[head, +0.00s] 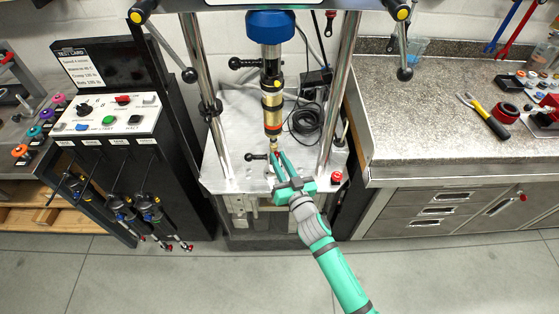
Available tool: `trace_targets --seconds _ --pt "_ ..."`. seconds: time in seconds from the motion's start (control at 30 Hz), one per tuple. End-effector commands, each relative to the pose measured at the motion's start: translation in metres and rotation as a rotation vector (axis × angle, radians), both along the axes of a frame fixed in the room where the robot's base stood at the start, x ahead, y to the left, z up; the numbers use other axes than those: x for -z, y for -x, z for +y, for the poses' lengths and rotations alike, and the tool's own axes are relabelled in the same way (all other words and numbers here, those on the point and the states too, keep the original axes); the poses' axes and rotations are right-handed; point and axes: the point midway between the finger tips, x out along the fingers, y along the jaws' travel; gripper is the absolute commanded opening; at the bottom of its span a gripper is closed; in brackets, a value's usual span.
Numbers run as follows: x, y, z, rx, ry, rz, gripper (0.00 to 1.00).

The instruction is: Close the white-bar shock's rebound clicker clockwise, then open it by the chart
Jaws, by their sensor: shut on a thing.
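A black-and-gold shock (272,95) stands upright in the middle of the dyno, below a blue cylinder (271,26). I cannot make out a white bar on it. My gripper (276,154) reaches in from the lower right, with its green fingers at the shock's lower end. The fingers are shut on a small part there, which looks like the rebound clicker; they mostly hide it. A test card (78,66) stands on the left panel; its small text is not readable here. I see no separate clicker chart.
Chrome posts (340,85) flank the shock, with black-knobbed levers close by. A black cable (307,118) lies coiled behind. A control box (108,116) and several hanging shocks (118,205) are at left. A counter (420,125) with tools is at right.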

Motion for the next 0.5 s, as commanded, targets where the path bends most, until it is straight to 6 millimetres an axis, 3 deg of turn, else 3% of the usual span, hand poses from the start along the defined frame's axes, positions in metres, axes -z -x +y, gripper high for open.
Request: trace_targets --seconds 0.5 --pt "0.0005 0.0004 0.0002 -0.001 0.238 -0.088 0.0"
